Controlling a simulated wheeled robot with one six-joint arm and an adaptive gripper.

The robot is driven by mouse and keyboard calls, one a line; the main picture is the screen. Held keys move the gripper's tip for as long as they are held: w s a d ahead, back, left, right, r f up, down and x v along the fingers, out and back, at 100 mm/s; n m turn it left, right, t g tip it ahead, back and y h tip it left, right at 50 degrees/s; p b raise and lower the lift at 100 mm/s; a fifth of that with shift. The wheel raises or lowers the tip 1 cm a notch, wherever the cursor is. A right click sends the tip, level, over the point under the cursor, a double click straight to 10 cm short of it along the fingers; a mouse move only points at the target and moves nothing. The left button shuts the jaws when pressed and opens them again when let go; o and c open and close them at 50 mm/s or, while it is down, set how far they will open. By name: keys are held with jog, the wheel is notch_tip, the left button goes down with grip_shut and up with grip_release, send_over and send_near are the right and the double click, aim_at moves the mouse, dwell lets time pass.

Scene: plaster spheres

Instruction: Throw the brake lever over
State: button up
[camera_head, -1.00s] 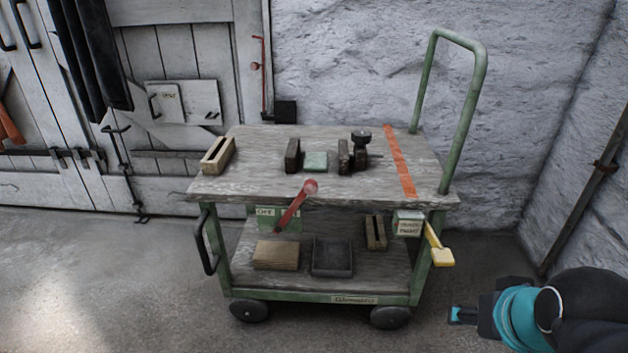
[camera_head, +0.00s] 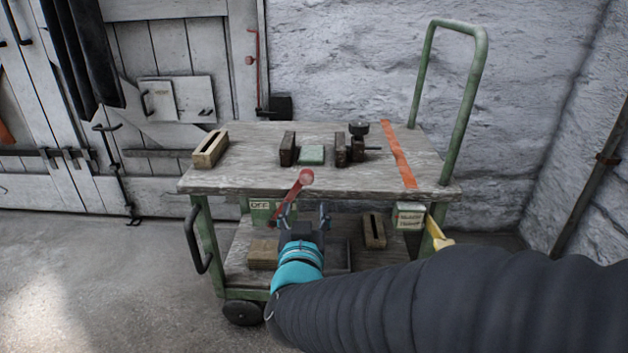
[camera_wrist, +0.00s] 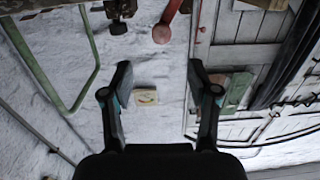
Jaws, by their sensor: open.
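A red lever with a round knob (camera_head: 305,177) stands up at the cart's front edge, tilted right, on a green plate marked OFF (camera_head: 259,205). A yellow lever (camera_head: 438,235) hangs at the cart's right front below a small label (camera_head: 409,216), partly hidden by my arm; I cannot read that label surely.
The green cart's worn top (camera_head: 250,165) carries a slotted wooden block (camera_head: 211,148), a small green block (camera_head: 311,155) and dark clamps. An orange stripe (camera_head: 398,155) crosses it. The lower shelf holds blocks, partly behind my gripper. A green push handle (camera_head: 480,80) rises at right.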

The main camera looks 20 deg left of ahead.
aim_at(306, 182)
jog(key=x, duration=1.3)
jog(key=shift+w+a+r, duration=0.1)
jog(key=shift+w+a, duration=0.05)
jog(key=shift+w, duration=0.05)
grip_shut()
